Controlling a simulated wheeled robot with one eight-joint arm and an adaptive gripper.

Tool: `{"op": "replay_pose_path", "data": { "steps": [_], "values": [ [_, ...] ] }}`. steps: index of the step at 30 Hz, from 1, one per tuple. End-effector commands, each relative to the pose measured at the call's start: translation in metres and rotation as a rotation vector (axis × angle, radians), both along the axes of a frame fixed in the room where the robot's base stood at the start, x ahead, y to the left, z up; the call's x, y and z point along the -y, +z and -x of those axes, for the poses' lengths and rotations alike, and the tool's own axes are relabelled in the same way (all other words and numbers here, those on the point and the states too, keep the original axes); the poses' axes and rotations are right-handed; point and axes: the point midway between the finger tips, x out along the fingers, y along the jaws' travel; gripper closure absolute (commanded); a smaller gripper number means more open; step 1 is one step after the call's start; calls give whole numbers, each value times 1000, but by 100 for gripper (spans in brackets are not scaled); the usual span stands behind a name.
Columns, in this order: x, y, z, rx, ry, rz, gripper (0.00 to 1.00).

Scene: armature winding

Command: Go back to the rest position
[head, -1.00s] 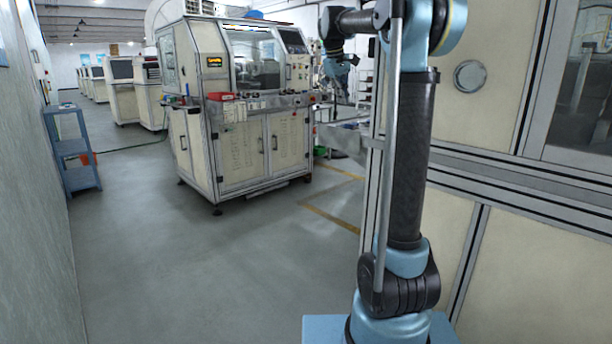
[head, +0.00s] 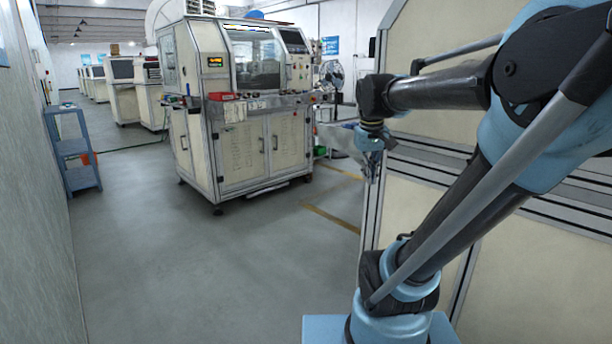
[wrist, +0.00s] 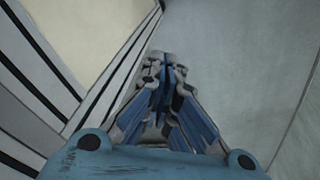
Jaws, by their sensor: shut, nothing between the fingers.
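My gripper (wrist: 162,70) points down in the wrist view, its two blue and grey fingers together at the tips with nothing between them. In the head view my gripper (head: 371,172) is small, at the end of the arm, beside the edge of the cream machine panel on the right. My arm leans to the right and bends back left towards the gripper. The gripper looks apart from the panel, but the exact gap cannot be told.
A large cream machine (head: 240,150) with a red box (head: 222,96) on its ledge stands ahead. A cream cabinet (head: 420,215) with metal rails is close on the right. A blue shelf (head: 75,155) stands by the left wall. The grey floor (head: 210,270) between is clear.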

Motion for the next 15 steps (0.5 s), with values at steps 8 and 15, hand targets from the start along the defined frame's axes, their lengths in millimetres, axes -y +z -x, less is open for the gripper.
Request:
{"op": "replay_pose_path", "data": {
  "steps": [8,15],
  "values": [
    [2,-87,79,3,-93,-58,100],
    [0,-151,127,5,-159,-98,100]
  ]
}}
